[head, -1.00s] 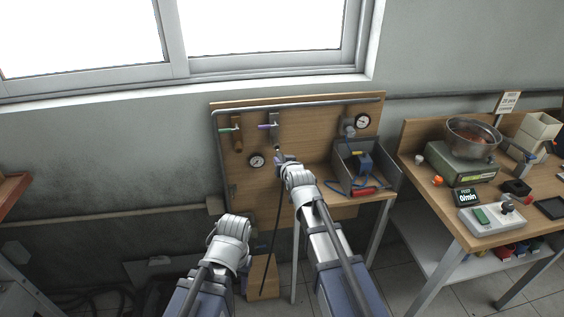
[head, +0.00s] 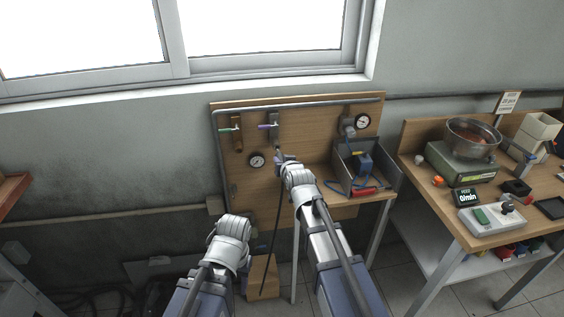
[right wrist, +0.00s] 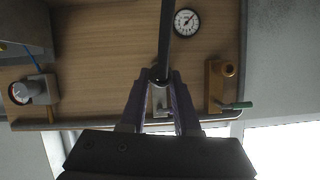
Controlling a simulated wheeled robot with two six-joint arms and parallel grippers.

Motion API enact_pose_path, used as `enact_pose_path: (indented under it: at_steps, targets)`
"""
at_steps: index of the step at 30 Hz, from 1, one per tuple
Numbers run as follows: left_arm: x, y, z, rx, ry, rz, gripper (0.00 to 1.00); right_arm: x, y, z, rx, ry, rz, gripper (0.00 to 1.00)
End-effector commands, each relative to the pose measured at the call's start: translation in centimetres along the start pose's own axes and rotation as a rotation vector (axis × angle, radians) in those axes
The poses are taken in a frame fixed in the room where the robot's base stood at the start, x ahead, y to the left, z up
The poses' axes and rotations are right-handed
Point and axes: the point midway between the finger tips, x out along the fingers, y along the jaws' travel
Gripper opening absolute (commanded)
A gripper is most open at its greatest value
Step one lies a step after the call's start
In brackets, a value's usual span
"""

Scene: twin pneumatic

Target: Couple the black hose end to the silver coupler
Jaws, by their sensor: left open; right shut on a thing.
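The silver coupler (head: 274,120) hangs on the wooden panel and has a purple lever (head: 266,126). My right gripper (head: 281,157) is just below it, shut on the black hose end. The black hose (head: 273,235) hangs down from the grip. In the right wrist view, the right gripper (right wrist: 160,78) is shut around the black hose (right wrist: 165,40), with part of the silver coupler (right wrist: 160,104) between and beyond the fingers. Whether hose end and coupler touch cannot be told. My left gripper (head: 232,226) is low at left; its fingers are hidden.
A brass coupler (head: 238,140) with a green lever hangs left of the silver one; it also shows in the right wrist view (right wrist: 217,85). A gauge (head: 257,160) is close by on the panel. A grey tray (head: 344,172) with a blue item is at right.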

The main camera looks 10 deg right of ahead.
Motion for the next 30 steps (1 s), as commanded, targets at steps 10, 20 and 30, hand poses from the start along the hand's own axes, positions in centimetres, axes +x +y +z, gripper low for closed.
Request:
enact_pose_path:
  at_steps: [10,20,30]
  targets:
    - [0.0,0.0,0.0,0.0,0.0,0.0,0.5,0.8,0.0,-0.4,0.0,0.0,0.0,0.0]
    - [0.0,0.0,0.0,0.0,0.0,0.0,0.5,1.6,0.0,-0.7,0.0,0.0,0.0,0.0]
    - [0.0,0.0,0.0,0.0,0.0,0.0,0.5,2.3,0.0,-1.0,0.0,0.0,0.0,0.0]
